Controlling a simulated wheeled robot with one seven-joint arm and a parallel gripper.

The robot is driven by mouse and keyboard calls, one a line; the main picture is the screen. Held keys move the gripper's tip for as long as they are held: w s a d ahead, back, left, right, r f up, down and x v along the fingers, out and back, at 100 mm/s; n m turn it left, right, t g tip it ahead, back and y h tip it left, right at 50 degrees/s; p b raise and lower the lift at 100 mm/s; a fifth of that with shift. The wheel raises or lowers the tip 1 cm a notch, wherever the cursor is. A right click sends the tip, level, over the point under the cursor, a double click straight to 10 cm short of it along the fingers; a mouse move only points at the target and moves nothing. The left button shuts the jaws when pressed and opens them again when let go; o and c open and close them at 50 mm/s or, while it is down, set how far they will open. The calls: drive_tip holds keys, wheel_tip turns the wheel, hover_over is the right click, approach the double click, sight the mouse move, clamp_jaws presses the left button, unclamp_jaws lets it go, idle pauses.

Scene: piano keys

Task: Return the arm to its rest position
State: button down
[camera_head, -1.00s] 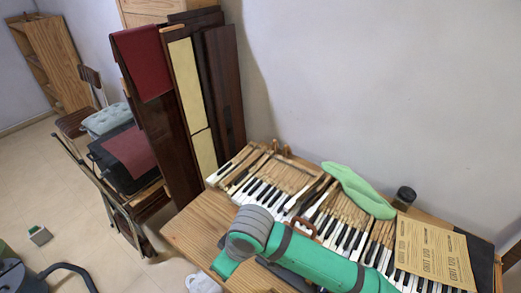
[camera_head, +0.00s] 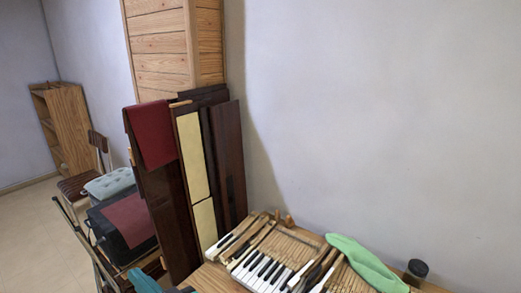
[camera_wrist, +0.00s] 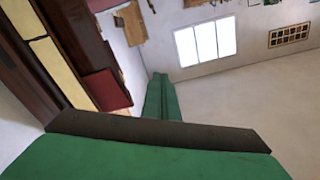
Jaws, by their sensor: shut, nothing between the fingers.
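In the wrist view my gripper (camera_wrist: 160,80) shows as a narrow green pair of fingers, pressed together and empty, beyond a dark bar and a broad green body. The fingers point out into the open room, apart from any object. In the head view only a small teal part of my arm (camera_head: 146,282) shows at the bottom edge, left of the piano keys (camera_head: 262,272). The rest of the arm is out of that view.
The keys lie on a wooden table with a green cloth (camera_head: 362,262) and a dark cup (camera_head: 415,271). Dark panels (camera_head: 228,160) lean on the wall at the left. A chair (camera_head: 78,183) and a wooden shelf (camera_head: 68,125) stand further left. Floor is bare there.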

drive_tip(key=s+d+f+m+t+h, duration=0.3)
drive_tip(key=s+d+f+m+h, duration=0.1)
drive_tip(key=d+f+m+h, duration=0.3)
drive_tip(key=s+d+f+m+t+h, duration=0.3)
drive_tip(key=d+f+m+t+h, duration=0.1)
drive_tip(key=d+f, duration=0.4)
drive_tip(key=s+d+f+n+h, duration=0.1)
drive_tip(key=s+d+f, duration=0.2)
drive_tip(key=s, duration=0.5)
drive_tip(key=s+d+f+n+g+h, duration=0.1)
drive_tip(key=s+d+f+n, duration=0.1)
drive_tip(key=s+d, duration=0.3)
drive_tip(key=s+d+f+n+g+h, duration=0.1)
drive_tip(key=s+d+f, duration=0.3)
drive_tip(key=s, duration=0.7)
drive_tip(key=shift+d+f+n, duration=0.15)
drive_tip(key=shift+d+n, duration=0.05)
drive_tip(key=shift+n, duration=0.4)
